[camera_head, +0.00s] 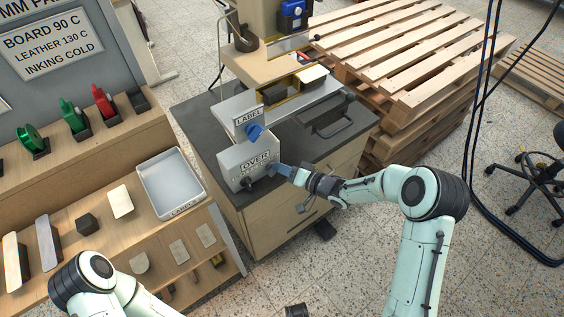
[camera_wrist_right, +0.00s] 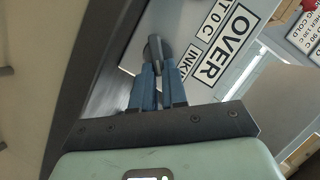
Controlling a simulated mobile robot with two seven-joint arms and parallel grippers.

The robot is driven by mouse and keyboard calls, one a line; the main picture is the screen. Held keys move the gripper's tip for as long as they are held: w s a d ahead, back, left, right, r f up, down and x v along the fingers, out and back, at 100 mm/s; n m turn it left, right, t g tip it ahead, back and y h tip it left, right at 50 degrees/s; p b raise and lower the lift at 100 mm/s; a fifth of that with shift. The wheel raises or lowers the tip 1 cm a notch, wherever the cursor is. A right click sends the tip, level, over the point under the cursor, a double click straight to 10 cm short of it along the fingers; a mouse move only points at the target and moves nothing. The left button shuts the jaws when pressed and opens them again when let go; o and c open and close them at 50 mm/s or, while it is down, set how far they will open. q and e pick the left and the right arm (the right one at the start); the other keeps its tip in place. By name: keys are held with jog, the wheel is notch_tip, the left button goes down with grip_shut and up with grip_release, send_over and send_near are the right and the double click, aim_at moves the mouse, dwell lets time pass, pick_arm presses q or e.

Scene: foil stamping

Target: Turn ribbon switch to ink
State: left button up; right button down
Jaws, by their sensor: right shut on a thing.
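The ribbon switch shows in the right wrist view as a dark knob with a short lever (camera_wrist_right: 154,50) on the grey front of the stamping press. My right gripper (camera_wrist_right: 157,72) has its blue fingers shut on that lever. In the head view, the right gripper (camera_head: 275,170) is at the right of the press's front panel (camera_head: 233,161), just below the "OVER" plate (camera_head: 255,160). The fingers mostly hide the switch there. An "INK" plate (camera_wrist_right: 182,72) is partly hidden behind the fingers in the wrist view.
A blue knob (camera_head: 255,131) sits just above, by the "LABEL" plate (camera_head: 248,115). Another dark knob (camera_head: 246,183) is left of my gripper. A grey tray (camera_head: 172,184) stands on the wooden shelf at left. Stacked pallets (camera_head: 400,60) stand behind at right.

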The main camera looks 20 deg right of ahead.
jog(key=shift+d+f+m+y+p, duration=0.2)
jog(key=shift+m+y+p, duration=0.2)
jog(key=shift+m+p, duration=0.3)
jog(key=c, duration=1.2)
grip_release()
jog(key=shift+o, duration=0.2)
jog(key=v, duration=1.3)
jog(key=shift+s+f, duration=0.1)
jog(key=shift+s, duration=0.05)
